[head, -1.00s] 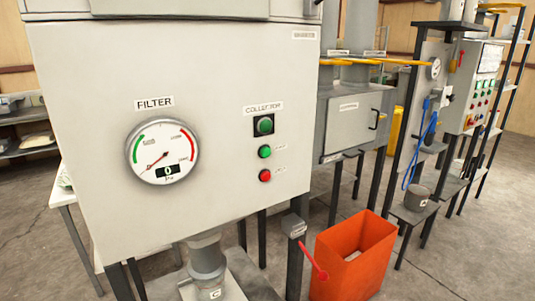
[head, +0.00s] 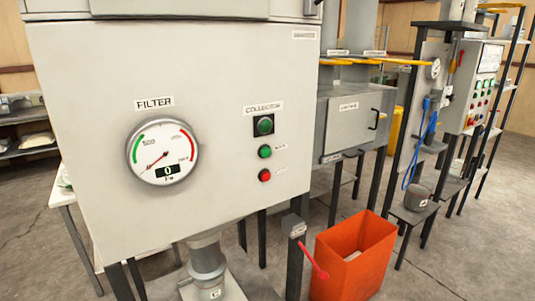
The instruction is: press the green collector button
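The collector panel is a large pale grey cabinet face (head: 90,90) filling the left half of the head view. Under the COLLECTOR label (head: 263,107) is a green round light or button in a black square frame (head: 264,125). Below it is a smaller green button (head: 264,151) with a small label too blurred to read, and below that a red button (head: 265,175). Neither of my grippers is in view, and nothing touches the buttons.
A FILTER gauge (head: 162,153) reads 0 left of the buttons. An orange bin (head: 353,255) stands on the floor at right, beside a post with a red handle (head: 314,262). Racks with another control panel (head: 483,90) stand farther right. Space before the panel looks clear.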

